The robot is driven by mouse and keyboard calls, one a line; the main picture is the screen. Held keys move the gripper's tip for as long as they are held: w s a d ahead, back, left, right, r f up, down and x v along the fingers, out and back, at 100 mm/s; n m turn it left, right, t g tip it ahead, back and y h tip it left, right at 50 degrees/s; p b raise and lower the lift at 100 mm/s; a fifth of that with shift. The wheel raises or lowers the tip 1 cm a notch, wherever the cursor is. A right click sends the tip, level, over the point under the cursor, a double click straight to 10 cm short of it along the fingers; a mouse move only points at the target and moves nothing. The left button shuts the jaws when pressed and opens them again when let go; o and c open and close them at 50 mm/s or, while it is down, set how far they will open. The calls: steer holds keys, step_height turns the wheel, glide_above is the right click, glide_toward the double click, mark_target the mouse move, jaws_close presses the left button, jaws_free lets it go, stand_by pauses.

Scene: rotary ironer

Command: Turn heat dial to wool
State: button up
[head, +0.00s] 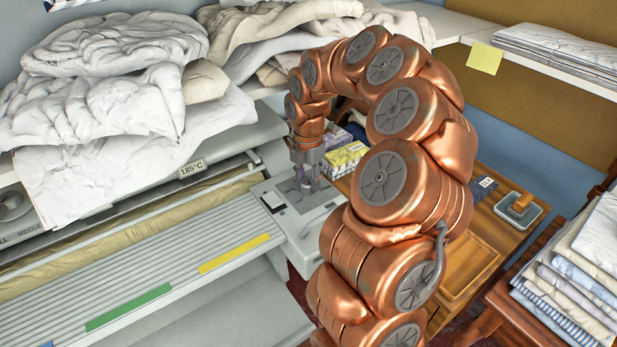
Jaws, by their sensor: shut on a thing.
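My gripper (308,182) points down onto the light grey control panel (302,221) at the right end of the rotary ironer. Its fingers are shut on a small knob on the panel, taken to be the heat dial. The dial is mostly hidden by the fingers, and its pointer and setting marks, including wool, cannot be read. The ironer's ribbed feed board (130,285) and padded roller (120,232) stretch to the left. A small plate reading "185°C" (191,169) sits on the ironer's upper cover.
Crumpled white linen (120,85) overhangs the ironer from a shelf. Folded cloths (590,262) are stacked at the right on a wooden chair.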

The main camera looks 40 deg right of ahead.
mark_target(308, 181)
stand_by(0.4)
steer(key=o, duration=1.1)
steer(key=shift+o, duration=0.2)
steer(key=shift+r, duration=0.1)
step_height(308, 181, up, 12)
